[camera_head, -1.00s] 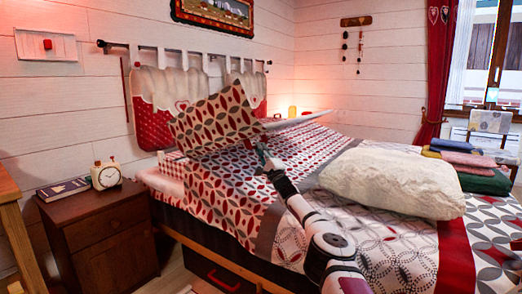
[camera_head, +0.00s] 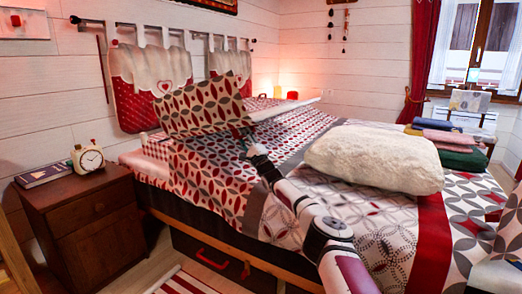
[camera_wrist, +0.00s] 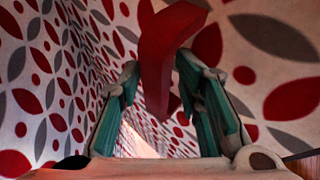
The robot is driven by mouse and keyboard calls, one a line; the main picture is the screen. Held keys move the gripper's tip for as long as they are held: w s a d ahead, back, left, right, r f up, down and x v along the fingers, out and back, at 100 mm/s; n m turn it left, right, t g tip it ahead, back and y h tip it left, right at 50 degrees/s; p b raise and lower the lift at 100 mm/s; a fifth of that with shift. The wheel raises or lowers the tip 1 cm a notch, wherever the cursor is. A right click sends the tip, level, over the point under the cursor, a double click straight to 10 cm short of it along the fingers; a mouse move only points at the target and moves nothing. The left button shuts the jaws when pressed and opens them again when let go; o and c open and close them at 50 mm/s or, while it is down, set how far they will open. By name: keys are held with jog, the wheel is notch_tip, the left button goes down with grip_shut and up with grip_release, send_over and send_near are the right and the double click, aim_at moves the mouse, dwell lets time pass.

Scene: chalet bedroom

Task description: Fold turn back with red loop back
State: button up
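The patterned bed cover (camera_head: 215,175) has red, grey and white leaf shapes. Its turn-back flap (camera_head: 200,108) is raised in the air near the head of the bed, tilted, with its free edge upward. The red loop (camera_wrist: 168,45) shows in the wrist view, between the two fingers of my gripper (camera_wrist: 160,85). The fingers appear to press on it from both sides, with the patterned cloth close around them. In the head view my gripper (camera_head: 243,135) is small, at the right side of the raised flap, and the loop cannot be made out there.
A white fluffy pillow (camera_head: 375,158) lies on the bed to the right of my arm. Folded cloths (camera_head: 450,140) are stacked beyond it. A wooden nightstand (camera_head: 85,220) with a clock (camera_head: 88,158) and book (camera_head: 44,174) stands left of the bed.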

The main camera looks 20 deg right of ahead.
jog(key=shift+s+f, duration=0.15)
jog(key=shift+s, duration=0.5)
jog(key=v, duration=0.2)
jog(key=shift+s+f, duration=0.2)
jog(key=shift+s, duration=0.05)
jog(key=s+d, duration=0.2)
jog(key=s, duration=0.9)
jog(key=shift+s, duration=0.2)
jog(key=shift+s+a+f+p, duration=0.25)
jog(key=shift+a+f+p, duration=0.2)
jog(key=shift+f, duration=0.7)
jog(key=shift+s+a+f+p, duration=0.3)
jog(key=shift+a+f+p, duration=0.1)
jog(key=shift+f, duration=0.8)
jog(key=shift+s+a+f+p, duration=0.25)
jog(key=shift+a+f+p, duration=0.2)
jog(key=shift+f, duration=0.7)
jog(key=shift+s+a+f+p, duration=0.2)
jog(key=shift+s+a+f, duration=0.15)
jog(key=shift+f, duration=0.9)
jog(key=shift+s+a+f+p, duration=0.2)
jog(key=shift+a+f, duration=0.3)
jog(key=shift+f, duration=0.75)
jog(key=shift+s+a+f+p, duration=0.15)
jog(key=shift+s+a+f, duration=0.25)
jog(key=shift+f, duration=0.85)
jog(key=shift+r+p, duration=0.1)
jog(key=shift+p, duration=0.7)
